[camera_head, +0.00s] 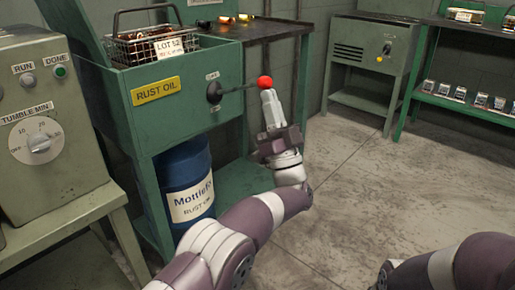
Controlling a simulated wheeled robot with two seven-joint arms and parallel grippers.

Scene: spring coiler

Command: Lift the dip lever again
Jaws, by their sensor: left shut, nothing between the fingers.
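The dip lever (238,89) is a thin dark rod with a red ball knob (264,82). It comes out of a dark pivot on the front of the green rust oil tank (165,112) and points right, tilted slightly up. My left gripper (268,95) is shut, with its fingertips just below the red knob. They look close to it or touching; I cannot tell which. A wire basket (158,46) labelled LOT 52 sits at the top of the tank. My right gripper is out of view; only part of my right arm shows at the lower right.
A blue rust oil drum (188,180) stands under the tank. A tumbler cabinet with a dial (38,140) is at the left. A dark bench (262,30) adjoins the tank. A grey-green cabinet (362,58) and a green shelf stand at the back right. The concrete floor between is clear.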

